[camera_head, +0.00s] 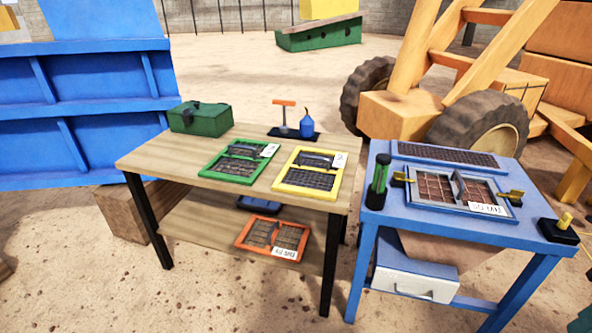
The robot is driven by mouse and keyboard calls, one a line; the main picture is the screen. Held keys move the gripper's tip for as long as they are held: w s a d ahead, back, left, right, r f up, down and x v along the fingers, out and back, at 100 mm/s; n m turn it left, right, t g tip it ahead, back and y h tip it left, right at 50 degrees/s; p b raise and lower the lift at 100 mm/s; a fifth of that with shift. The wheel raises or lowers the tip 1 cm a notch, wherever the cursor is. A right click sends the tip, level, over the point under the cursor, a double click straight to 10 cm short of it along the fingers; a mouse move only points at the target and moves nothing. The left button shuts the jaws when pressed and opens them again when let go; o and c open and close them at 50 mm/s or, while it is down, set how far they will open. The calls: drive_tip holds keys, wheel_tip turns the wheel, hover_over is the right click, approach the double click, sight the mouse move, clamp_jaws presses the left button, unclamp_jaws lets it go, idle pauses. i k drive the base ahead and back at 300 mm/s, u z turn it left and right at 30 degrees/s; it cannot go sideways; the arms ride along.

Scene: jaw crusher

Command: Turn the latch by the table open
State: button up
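A blue stand (381,215) is at the right, beside a wooden table (140,160). A grey-framed screen panel with a "50 MM" label (487,209) lies on the stand's top. A small yellow latch on a dark base (398,177) sits at the panel's left edge, on the side towards the wooden table. A second yellow latch (514,195) sits at the panel's right edge. The latches are small in this view, so I cannot tell exactly how far either is turned. My gripper is not in view.
A green-black cylinder (380,175) stands left of the near-table latch. A black box with a yellow knob (560,230) is at the stand's right corner. Green (240,161) and yellow (310,172) framed screens lie on the wooden table. Sandy ground in front is clear.

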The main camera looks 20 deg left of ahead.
sight(401, 176)
drive_tip(key=z, duration=0.05)
drive_tip(key=k, duration=0.45)
drive_tip(key=u, duration=1.2)
drive_tip(key=i, duration=1.6)
drive_tip(key=z, duration=1.25)
drive_tip(key=k, duration=0.25)
drive_tip(key=z, duration=0.2)
